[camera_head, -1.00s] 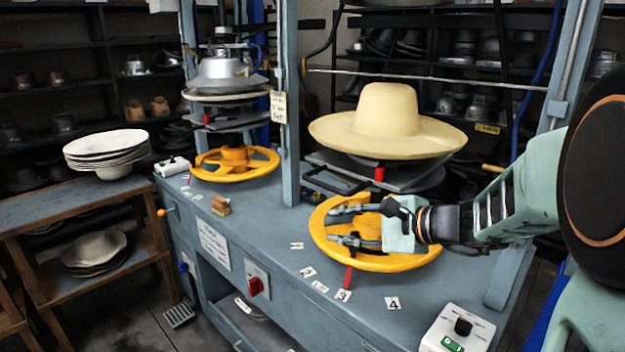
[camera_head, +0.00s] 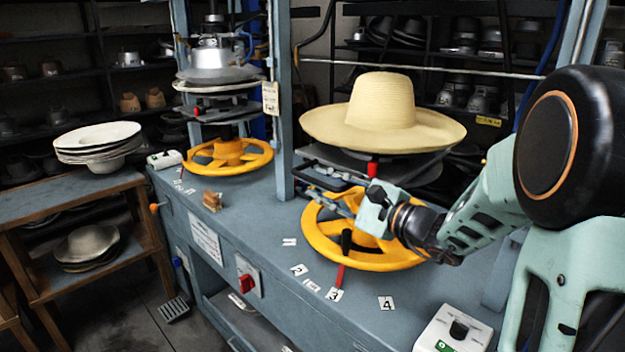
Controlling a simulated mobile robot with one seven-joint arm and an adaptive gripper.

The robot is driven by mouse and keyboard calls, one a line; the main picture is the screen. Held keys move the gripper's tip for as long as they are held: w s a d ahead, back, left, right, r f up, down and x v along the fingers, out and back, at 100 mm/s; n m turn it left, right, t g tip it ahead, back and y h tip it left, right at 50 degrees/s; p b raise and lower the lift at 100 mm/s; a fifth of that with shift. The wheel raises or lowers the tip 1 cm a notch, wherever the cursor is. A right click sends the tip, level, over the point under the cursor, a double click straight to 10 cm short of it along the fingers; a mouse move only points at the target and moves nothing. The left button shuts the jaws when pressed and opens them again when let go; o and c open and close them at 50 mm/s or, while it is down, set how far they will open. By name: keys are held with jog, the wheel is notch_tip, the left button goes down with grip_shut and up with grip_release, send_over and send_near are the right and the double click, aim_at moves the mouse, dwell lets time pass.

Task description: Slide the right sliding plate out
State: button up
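The right sliding plate (camera_head: 333,157) is a dark grey slab under the straw hat (camera_head: 384,104) in the right press. A dark bar-like handle (camera_head: 312,178) juts from its left front, and a red post (camera_head: 372,169) stands at its front. My gripper (camera_head: 318,193) is over the yellow handwheel (camera_head: 398,257), just below and in front of the plate. Its grey fingers point left toward the dark handle. They overlap in this view, so their opening and any contact with the handle are unclear.
A white control box (camera_head: 455,331) sits at the bench's front right. Frame posts flank the right press. Hats are stacked on a side table (camera_head: 70,195).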

aim_at(313, 180)
jog(key=shift+x, duration=1.8)
grip_shut()
